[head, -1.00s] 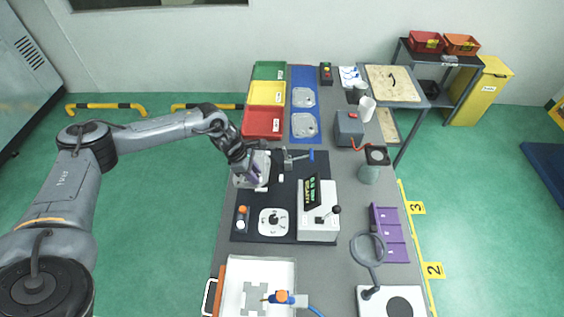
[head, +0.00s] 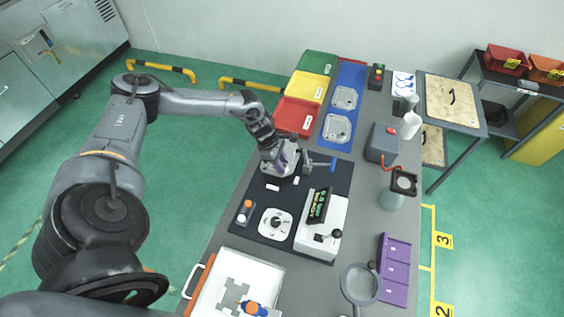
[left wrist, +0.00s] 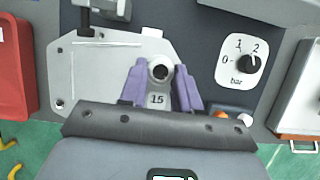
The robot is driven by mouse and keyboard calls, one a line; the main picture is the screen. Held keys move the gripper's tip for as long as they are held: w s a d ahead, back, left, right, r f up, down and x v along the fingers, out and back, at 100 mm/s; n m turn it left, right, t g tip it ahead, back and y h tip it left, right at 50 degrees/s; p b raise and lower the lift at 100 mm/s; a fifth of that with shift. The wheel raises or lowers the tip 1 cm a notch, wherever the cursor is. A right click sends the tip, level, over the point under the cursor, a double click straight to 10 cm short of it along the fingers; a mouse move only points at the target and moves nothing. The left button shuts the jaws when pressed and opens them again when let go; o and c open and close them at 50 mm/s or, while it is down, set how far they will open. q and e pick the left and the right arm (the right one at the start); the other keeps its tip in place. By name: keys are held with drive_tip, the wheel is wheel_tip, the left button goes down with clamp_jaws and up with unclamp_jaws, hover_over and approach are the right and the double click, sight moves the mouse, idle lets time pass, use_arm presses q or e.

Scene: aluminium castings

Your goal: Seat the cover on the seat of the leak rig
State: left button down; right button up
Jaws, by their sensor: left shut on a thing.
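My left gripper (head: 282,160) is over the leak rig's seat (head: 270,171), a grey block on the dark mat. In the left wrist view its two purple fingers (left wrist: 161,88) are shut on the upright grey boss marked 15 of the cover (left wrist: 85,75). The cover is a light grey plate with small corner holes. It lies over the seat; I cannot tell whether it rests fully on it. The seat is mostly hidden under cover and gripper. My right gripper is not in view.
A pressure dial (head: 275,223), buttons (head: 244,212) and a white display unit (head: 322,228) stand nearer on the mat. Red bin (head: 296,117) and a blue mat (head: 337,144) with two more plates lie beyond. A white tray (head: 225,262) is at the front.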

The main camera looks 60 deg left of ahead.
sight(286, 182)
use_arm(q)
wheel_tip(286, 182, down, 5)
drive_tip(key=b, duration=0.4)
drive_tip(key=shift+f+b, duration=0.15)
drive_tip(key=shift+b, duration=0.2)
drive_tip(key=shift+f, duration=0.2)
idle(0.4)
drive_tip(key=shift+a, duration=0.1)
idle(0.7)
drive_tip(key=shift+b, duration=0.45)
idle(0.5)
drive_tip(key=shift+f, duration=0.3)
drive_tip(key=shift+f+b, duration=0.8)
drive_tip(key=shift+b, duration=0.15)
